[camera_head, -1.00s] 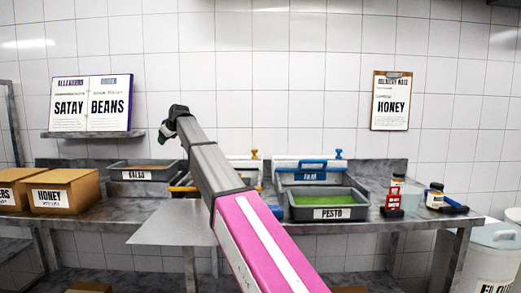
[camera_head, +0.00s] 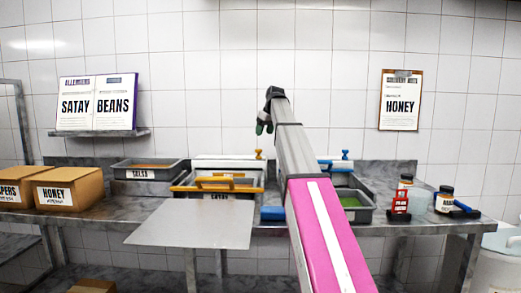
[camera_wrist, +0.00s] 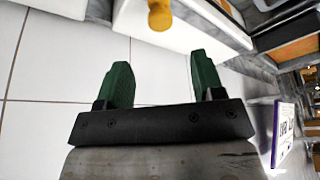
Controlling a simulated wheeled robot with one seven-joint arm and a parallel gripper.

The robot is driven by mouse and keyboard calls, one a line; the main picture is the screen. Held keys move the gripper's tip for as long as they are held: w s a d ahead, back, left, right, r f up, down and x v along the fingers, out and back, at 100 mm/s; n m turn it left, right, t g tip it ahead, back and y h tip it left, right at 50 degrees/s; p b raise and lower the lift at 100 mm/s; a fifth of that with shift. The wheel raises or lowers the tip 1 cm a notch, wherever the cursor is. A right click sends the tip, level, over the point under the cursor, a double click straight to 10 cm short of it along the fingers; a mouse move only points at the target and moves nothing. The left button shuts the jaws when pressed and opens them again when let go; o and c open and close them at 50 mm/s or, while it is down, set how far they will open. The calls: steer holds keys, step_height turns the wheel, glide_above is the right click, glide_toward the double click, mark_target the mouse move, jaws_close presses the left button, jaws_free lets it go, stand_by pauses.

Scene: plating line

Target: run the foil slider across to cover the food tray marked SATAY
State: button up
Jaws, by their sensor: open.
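A low tray (camera_head: 180,196) with a yellow-orange rim and handle (camera_head: 215,183) stands in the middle of the counter. Its front label is partly cut off by a flat grey sheet, so I cannot read it fully. Behind it is a white box-like unit (camera_head: 228,161) with a yellow knob (camera_head: 258,155). The yellow knob (camera_wrist: 160,14) also shows at the top of the wrist view, beyond my fingers. My gripper (camera_head: 264,126) is raised above and behind the counter, near the wall. In the wrist view my gripper (camera_wrist: 163,70) has its green fingers apart, with nothing between them.
The grey sheet (camera_head: 190,222) juts out over the counter front. A salsa tray (camera_head: 150,174) is to the left, beside cardboard boxes (camera_head: 66,188). My arm partly hides a green-filled tray (camera_head: 358,212) and blue parts (camera_head: 272,213). Bottles (camera_head: 400,200) stand at right.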

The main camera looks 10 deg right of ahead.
steer(key=x, duration=0.9)
steer(key=shift+w+a+f, duration=0.15)
steer(key=shift+f, duration=0.05)
steer(key=shift+c, duration=0.3)
jaws_close()
steer(key=w+a, duration=0.2)
steer(key=a, duration=0.7)
steer(key=w+a, duration=0.1)
steer(key=a, duration=0.8)
steer(key=w+a, duration=0.2)
steer(key=a, duration=0.8)
steer(key=shift+w, duration=0.3)
steer(key=shift+o, duration=0.3)
jaws_free()
steer(key=v, duration=1)
steer(key=shift+s+r, duration=0.2)
steer(key=shift+r, duration=0.15)
